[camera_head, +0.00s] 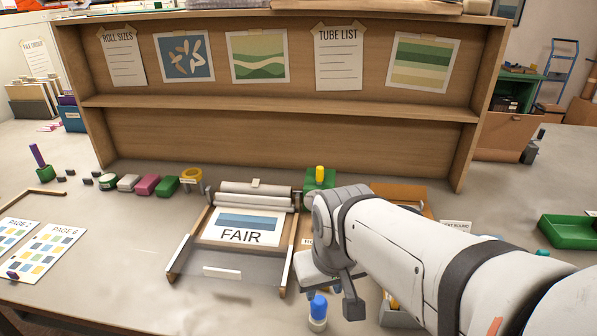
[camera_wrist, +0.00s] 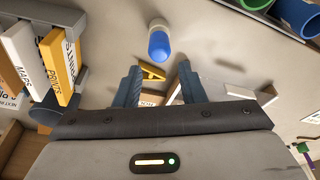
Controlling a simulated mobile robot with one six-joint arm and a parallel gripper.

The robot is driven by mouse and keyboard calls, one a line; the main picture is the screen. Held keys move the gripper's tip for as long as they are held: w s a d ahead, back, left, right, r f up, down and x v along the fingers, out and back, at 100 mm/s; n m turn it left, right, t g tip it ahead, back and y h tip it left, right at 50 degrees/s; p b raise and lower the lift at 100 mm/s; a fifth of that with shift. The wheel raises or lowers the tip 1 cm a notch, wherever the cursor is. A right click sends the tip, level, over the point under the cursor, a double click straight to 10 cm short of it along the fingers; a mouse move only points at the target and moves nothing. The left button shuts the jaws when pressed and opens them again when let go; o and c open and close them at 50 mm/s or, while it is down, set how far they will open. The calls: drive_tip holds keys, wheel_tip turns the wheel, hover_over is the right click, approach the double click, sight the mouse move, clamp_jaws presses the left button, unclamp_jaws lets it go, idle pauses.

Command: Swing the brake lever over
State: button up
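A roller stand (camera_head: 230,262) with a print marked FAIR (camera_head: 236,228) lies on the table, pale rollers at its back. At its back right corner is a green block (camera_head: 312,186) with a short upright yellow knob (camera_head: 320,173). This may be the brake lever, but I cannot tell for sure. My gripper (camera_head: 335,290) hangs low over the table at the stand's front right, apart from the knob. In the wrist view my gripper (camera_wrist: 158,88) has its two fingers spread, with nothing held. The knob is not clearly seen there.
A blue-topped white cylinder (camera_head: 318,310) stands close to my gripper; it also shows in the wrist view (camera_wrist: 158,45). Labelled upright boards (camera_wrist: 60,62) stand at the wrist view's left. A wooden shelf (camera_head: 280,104) closes the back. A green tray (camera_head: 568,232) lies right.

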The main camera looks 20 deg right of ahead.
drive_tip(key=w+d+r+n+g+p, duration=0.1)
drive_tip(key=w+d+r+n+p, duration=0.15)
drive_tip(key=w, duration=0.45)
drive_tip(key=w+d+r+n+p, duration=0.1)
drive_tip(key=w+d+p, duration=0.1)
drive_tip(key=w+p, duration=0.35)
drive_tip(key=w+d+f+n+p, duration=0.1)
drive_tip(key=w+d, duration=0.1)
drive_tip(key=w, duration=0.1)
drive_tip(key=w+d+f+n+g+p, duration=0.1)
drive_tip(key=w+d+f, duration=0.1)
drive_tip(key=w+d, duration=0.1)
drive_tip(key=w+d+f+n+p, duration=0.2)
drive_tip(key=w, duration=0.3)
drive_tip(key=shift+d+g, duration=0.25)
drive_tip(key=shift+g, duration=0.05)
drive_tip(key=shift+f+b, duration=2.7)
drive_tip(key=shift+f, duration=1.7)
drive_tip(key=c, duration=0.8)
